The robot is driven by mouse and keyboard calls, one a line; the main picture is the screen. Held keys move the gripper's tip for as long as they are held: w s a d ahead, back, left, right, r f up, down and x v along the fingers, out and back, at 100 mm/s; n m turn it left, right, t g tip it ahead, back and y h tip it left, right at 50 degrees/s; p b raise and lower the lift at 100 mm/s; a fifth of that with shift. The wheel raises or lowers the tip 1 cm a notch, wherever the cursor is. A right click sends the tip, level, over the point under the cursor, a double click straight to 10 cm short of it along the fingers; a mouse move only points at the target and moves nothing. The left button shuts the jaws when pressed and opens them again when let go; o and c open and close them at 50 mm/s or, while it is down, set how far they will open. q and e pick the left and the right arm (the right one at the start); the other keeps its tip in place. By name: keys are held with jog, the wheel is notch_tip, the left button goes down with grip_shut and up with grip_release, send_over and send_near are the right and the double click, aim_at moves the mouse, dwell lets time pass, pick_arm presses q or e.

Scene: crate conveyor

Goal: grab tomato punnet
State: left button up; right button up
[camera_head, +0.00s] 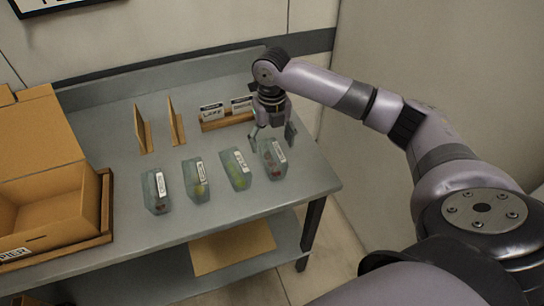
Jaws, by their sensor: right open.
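Several clear punnets with white labels stand in a row on the grey table. The rightmost punnet (271,160) has dark reddish contents. The leftmost punnet (156,192) also looks dark reddish, and the labels are too small to read, so I cannot tell for sure which holds tomatoes. Between them are a punnet with yellow-green contents (196,181) and one with green contents (237,168). My right gripper (271,138) is open, pointing down at the far end of the rightmost punnet, with its fingers apart. I cannot tell whether it touches the punnet. My left gripper is out of view.
An open cardboard box (50,210) sits in a wooden frame at the left. Two upright cardboard dividers (143,132) and a wooden holder with label cards (222,120) stand behind the punnets. The grey table (140,240) has bare room in front. A lower shelf holds flat cardboard (232,247).

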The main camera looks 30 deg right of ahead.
aim_at(272, 150)
notch_tip(272, 150, down, 2)
jog(key=shift+f, duration=0.25)
jog(key=shift+f+p, duration=0.3)
jog(key=shift+p, duration=0.05)
notch_tip(272, 150, down, 4)
jog(key=shift+w+d+r+p, duration=0.1)
jog(key=shift+d+r+p, duration=0.05)
jog(key=shift+p, duration=0.45)
jog(key=shift+f, duration=0.45)
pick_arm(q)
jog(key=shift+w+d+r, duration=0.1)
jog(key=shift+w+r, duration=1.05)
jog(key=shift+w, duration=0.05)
pick_arm(e)
jog(key=c, duration=1.3)
jog(key=shift+o, duration=0.2)
jog(key=shift+r, duration=0.1)
